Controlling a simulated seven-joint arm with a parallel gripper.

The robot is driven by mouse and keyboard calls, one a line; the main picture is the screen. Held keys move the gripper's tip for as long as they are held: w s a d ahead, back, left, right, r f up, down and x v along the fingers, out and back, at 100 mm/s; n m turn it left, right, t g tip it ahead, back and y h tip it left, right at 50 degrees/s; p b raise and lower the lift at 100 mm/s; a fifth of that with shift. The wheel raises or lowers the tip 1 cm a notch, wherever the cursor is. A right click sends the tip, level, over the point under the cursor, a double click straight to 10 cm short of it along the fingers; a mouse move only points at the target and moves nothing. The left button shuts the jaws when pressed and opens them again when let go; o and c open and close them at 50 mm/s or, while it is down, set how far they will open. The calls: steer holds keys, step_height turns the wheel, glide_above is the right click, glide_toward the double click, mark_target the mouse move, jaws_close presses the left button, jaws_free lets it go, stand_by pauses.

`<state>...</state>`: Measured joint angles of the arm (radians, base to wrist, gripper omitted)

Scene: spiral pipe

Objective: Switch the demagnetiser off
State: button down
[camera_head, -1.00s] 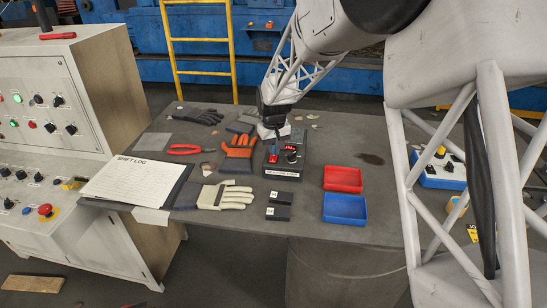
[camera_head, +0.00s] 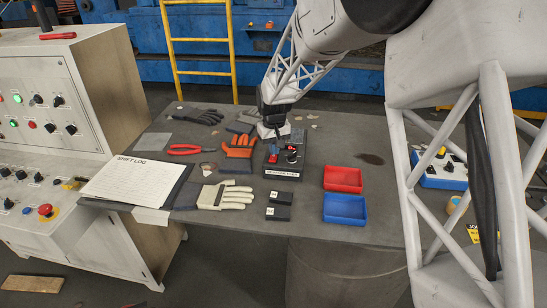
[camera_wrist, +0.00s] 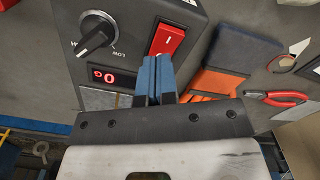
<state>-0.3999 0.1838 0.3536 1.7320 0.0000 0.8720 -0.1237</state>
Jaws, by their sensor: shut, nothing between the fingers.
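The demagnetiser is a dark box (camera_head: 287,170) on the grey table; its top fills the upper middle of the wrist view (camera_wrist: 130,12). It has a red rocker switch (camera_wrist: 168,38) with a white "I" mark, a black knob (camera_wrist: 95,36) on a dial, and a red lit display (camera_wrist: 104,77) reading a 0 with a smaller sign beside it. My gripper (camera_wrist: 155,62) is shut and empty, its blue fingertips at the near end of the rocker. They hide that end, and I cannot tell contact or which way the rocker is tipped. In the head view my gripper (camera_head: 273,152) is over the box's left side.
Orange-and-grey gloves (camera_head: 238,150) and red pliers (camera_head: 190,150) lie left of the box. A red tray (camera_head: 343,187) and a blue tray (camera_head: 345,218) stand to its right.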

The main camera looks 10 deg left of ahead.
steer(key=shift+r, duration=3.1)
steer(key=shift+s+d+r, duration=0.25)
steer(key=shift+d+r, duration=0.05)
steer(key=shift+d, duration=0.1)
steer(key=s+d+r+m, duration=0.1)
steer(key=s+d+r, duration=0.3)
steer(key=s+d, duration=0.25)
steer(key=s+d+r+m+t, duration=0.1)
steer(key=s+d+r, duration=0.2)
steer(key=s+d, duration=0.35)
steer(key=s+d+r+m, duration=0.1)
steer(key=s+d+r, duration=0.3)
steer(key=s+d, duration=0.25)
steer(key=s+d+f+m, duration=0.1)
steer(key=s+d, duration=0.4)
steer(key=s, duration=0.6)
steer(key=s+d+f+m+t, duration=0.1)
steer(key=s+d, duration=0.4)
steer(key=s, duration=0.7)
steer(key=shift+d+m+t, duration=0.3)
steer(key=shift+d+m, duration=0.05)
steer(key=shift+m, duration=0.25)
